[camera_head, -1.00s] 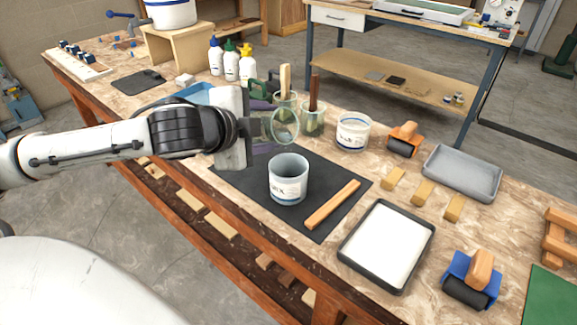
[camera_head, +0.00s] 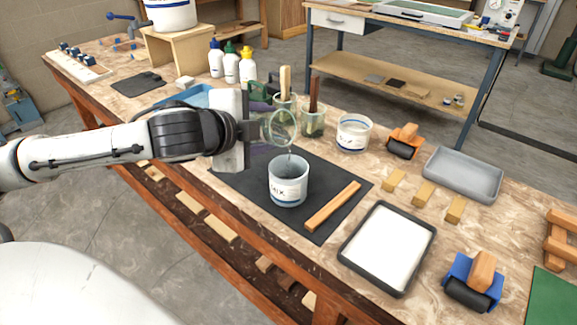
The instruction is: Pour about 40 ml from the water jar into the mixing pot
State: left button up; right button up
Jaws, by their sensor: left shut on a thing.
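The water jar (camera_head: 283,128) is clear glass and strongly tilted, with its round mouth facing right and toward me. My left gripper (camera_head: 262,130) is shut on it and holds it above the mat, up and slightly left of the mixing pot. The mixing pot (camera_head: 288,184) is a white cup with a blue band and lettering, upright on the dark mat (camera_head: 328,176). A thin streak shows between the jar's lower lip and the pot's opening. The water level inside the pot is hard to tell. My right gripper is not in view.
A wooden stick (camera_head: 332,206) lies on the mat right of the pot. Jars with brushes (camera_head: 312,122) stand close behind the water jar. A labelled white tub (camera_head: 353,133) is further right. A white-filled tray (camera_head: 388,247) lies at front right.

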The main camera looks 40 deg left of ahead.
pick_arm(q)
jog(key=shift+w+a, duration=0.1)
jog(key=shift+a, duration=0.2)
jog(key=shift+a+f+m+y, duration=0.15)
jog(key=shift+a+m+y, duration=0.1)
jog(key=shift+m+y, duration=0.05)
dwell(0.9)
